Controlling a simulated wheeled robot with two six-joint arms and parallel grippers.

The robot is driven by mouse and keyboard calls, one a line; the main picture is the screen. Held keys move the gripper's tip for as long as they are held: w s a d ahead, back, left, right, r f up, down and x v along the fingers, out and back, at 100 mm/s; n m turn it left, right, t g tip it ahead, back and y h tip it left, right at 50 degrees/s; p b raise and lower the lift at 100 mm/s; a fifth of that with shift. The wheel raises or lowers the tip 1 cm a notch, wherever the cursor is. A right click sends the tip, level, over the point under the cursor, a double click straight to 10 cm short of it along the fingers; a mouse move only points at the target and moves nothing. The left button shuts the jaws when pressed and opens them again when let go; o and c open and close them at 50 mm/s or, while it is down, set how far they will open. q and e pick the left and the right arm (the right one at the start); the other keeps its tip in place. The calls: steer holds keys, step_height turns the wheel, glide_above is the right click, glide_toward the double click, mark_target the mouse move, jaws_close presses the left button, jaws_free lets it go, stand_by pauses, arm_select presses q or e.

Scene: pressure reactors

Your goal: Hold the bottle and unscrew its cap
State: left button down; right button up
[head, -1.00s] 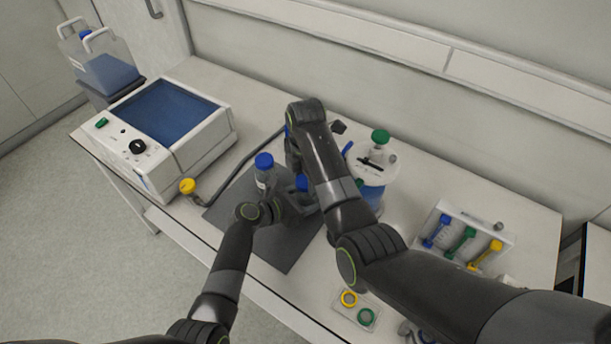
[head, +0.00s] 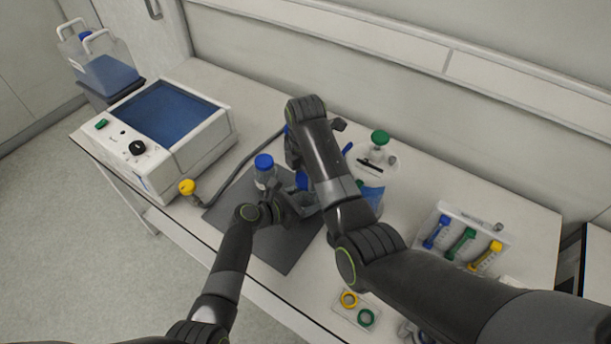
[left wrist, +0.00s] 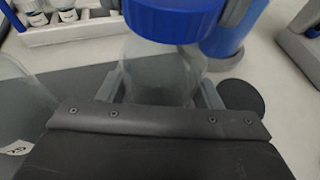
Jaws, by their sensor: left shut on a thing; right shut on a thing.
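A clear bottle (left wrist: 160,75) with a blue screw cap (left wrist: 172,18) stands upright in the left wrist view. In the head view its blue cap (head: 302,180) shows partly behind my right arm. My left gripper (head: 292,204) is shut on the bottle's body, with a grey finger on each side in the left wrist view (left wrist: 165,90). My right gripper (head: 298,168) is over the bottle from above and shut on the cap; its fingers are mostly hidden by my arm in the head view. The cap sits at the bottle's top; I cannot tell how loose it is.
A second blue-capped bottle (head: 264,170) stands close left on the dark mat (head: 285,255). A white device (head: 160,130) is at the left. A green-capped vessel (head: 380,150) and a tube rack (head: 465,240) are to the right. Two rings (head: 357,308) lie in front.

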mark_target(305, 178)
steer(key=shift+r, duration=0.6)
steer(key=shift+r, duration=0.1)
steer(key=shift+r, duration=1.9)
arm_select(q)
steer(key=shift+c, duration=1.8)
jaws_free()
